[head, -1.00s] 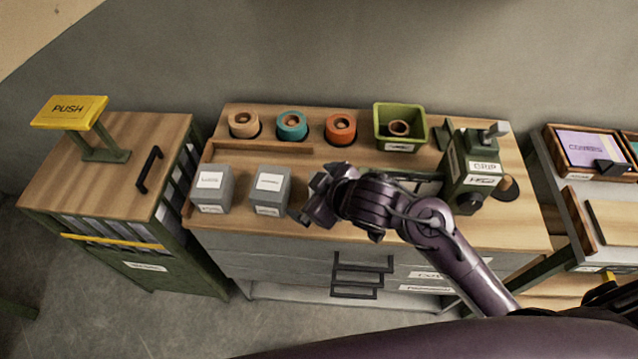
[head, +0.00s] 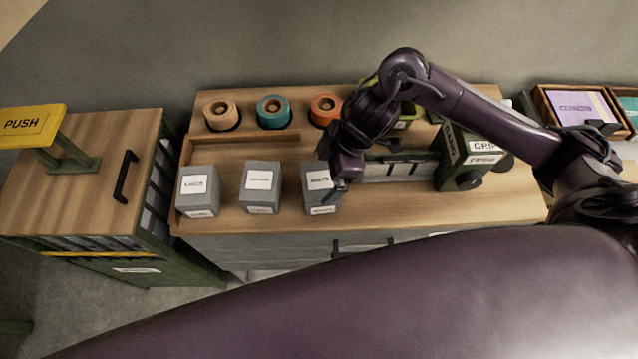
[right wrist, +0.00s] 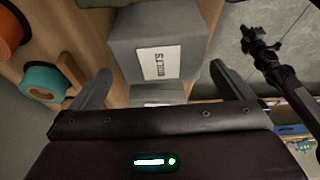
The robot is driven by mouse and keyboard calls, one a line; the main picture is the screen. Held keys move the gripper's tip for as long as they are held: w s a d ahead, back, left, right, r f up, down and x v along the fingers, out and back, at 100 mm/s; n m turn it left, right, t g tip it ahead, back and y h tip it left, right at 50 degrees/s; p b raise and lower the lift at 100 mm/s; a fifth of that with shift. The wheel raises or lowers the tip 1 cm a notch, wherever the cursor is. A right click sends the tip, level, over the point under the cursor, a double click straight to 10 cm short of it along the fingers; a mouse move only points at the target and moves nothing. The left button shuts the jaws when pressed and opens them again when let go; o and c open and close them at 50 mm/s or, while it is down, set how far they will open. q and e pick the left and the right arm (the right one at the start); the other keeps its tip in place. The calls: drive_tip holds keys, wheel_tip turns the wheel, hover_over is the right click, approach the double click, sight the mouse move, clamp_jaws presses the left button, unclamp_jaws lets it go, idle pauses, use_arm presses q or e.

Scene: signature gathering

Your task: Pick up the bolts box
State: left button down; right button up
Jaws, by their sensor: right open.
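The bolts box is a grey block with a white label. In the head view the bolts box (head: 318,186) is the rightmost of three grey boxes near the dresser's front edge, partly covered by my right gripper (head: 332,172). In the right wrist view the label on the bolts box (right wrist: 157,62) reads BOLTS. There my right gripper (right wrist: 160,72) is open, with one finger on each side of the box's near end. Finger contact cannot be told. A dark arm end, apparently my left gripper (right wrist: 260,48), shows small at upper right; its jaws are unclear.
Two more grey boxes, the left (head: 198,190) and the middle (head: 260,187), stand left of the bolts box. Behind are tan (head: 221,114), teal (head: 273,111) and orange (head: 325,108) rolls. A green vise-like device (head: 462,160) stands to the right.

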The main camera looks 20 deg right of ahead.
sight(320, 180)
drive_tip(key=x, duration=0.3)
drive_tip(key=shift+f+p, duration=0.35)
drive_tip(key=shift+f, duration=0.05)
drive_tip(key=shift+a+f, duration=0.1)
drive_tip(key=shift+f, duration=0.15)
drive_tip(key=c, duration=0.8)
use_arm(q)
drive_tip(key=shift+w+d+r, duration=0.2)
drive_tip(key=shift+w+r, duration=0.35)
drive_tip(key=shift+w, duration=0.2)
use_arm(e)
drive_tip(key=shift+c, duration=0.2)
drive_tip(key=shift+r, duration=0.2)
